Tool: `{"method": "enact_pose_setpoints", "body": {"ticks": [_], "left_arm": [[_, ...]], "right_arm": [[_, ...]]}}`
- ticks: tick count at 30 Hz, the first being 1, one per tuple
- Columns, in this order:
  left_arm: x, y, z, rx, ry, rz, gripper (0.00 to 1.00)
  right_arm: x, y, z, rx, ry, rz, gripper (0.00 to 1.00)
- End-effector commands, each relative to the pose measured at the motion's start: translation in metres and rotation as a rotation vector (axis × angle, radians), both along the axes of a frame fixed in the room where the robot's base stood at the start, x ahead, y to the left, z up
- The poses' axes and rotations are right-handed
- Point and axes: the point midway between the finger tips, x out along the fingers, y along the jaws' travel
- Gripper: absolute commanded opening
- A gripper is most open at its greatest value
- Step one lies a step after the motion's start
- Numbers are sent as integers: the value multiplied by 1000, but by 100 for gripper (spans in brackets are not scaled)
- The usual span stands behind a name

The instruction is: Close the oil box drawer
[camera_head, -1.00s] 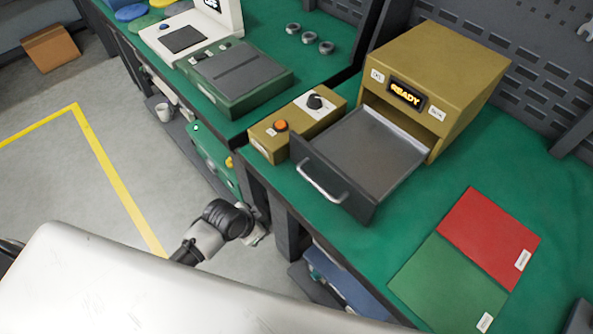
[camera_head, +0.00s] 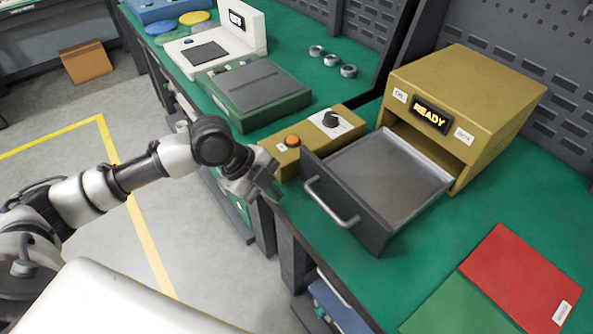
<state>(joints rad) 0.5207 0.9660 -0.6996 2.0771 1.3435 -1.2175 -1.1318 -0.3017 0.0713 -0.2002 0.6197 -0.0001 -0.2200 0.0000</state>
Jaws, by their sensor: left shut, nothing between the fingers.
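The oil box (camera_head: 465,105) is a mustard-yellow housing on the green bench, with a lit "READY" display. Its drawer (camera_head: 390,176) is pulled out toward the lower left and its grey tray looks empty. The drawer's dark front (camera_head: 372,226) carries a silver bar handle (camera_head: 330,203). My left gripper (camera_head: 272,190) is shut and empty, just left of the drawer front and near the bench edge, apart from the handle. My right gripper is not in view.
A yellow control box (camera_head: 315,130) with an orange button and black knob stands beside the drawer. Red (camera_head: 520,280) and green (camera_head: 455,308) mats lie at the lower right. A green device (camera_head: 255,95), a white device (camera_head: 245,25) and small rings (camera_head: 332,60) stand farther back.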

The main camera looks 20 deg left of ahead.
Motion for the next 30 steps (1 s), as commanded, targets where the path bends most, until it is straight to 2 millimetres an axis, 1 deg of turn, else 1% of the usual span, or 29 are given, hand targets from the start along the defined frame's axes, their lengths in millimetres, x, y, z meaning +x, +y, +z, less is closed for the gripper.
{"method": "enact_pose_setpoints", "body": {"ticks": [1,3,6,9,11,14,17,28,29,30], "left_arm": [[10,17,15,8,-26,-25,0],[18,32,31,0,-50,-57,0],[25,48,49,-13,-77,-82,0],[28,56,59,-25,-92,-92,0],[29,58,61,-29,-97,-96,0],[31,54,57,-33,-97,-99,0],[33,45,45,-34,-96,-100,0],[47,0,-17,-33,-95,-99,0],[50,-3,-19,-33,-98,-99,0],[58,-7,-16,-33,-101,-98,0]], "right_arm": [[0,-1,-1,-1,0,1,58],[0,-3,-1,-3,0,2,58],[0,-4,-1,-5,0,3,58],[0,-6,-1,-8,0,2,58],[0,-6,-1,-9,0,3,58],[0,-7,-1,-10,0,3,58],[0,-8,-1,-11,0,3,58],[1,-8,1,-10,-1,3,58],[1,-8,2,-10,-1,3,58],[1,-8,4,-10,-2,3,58]]}}
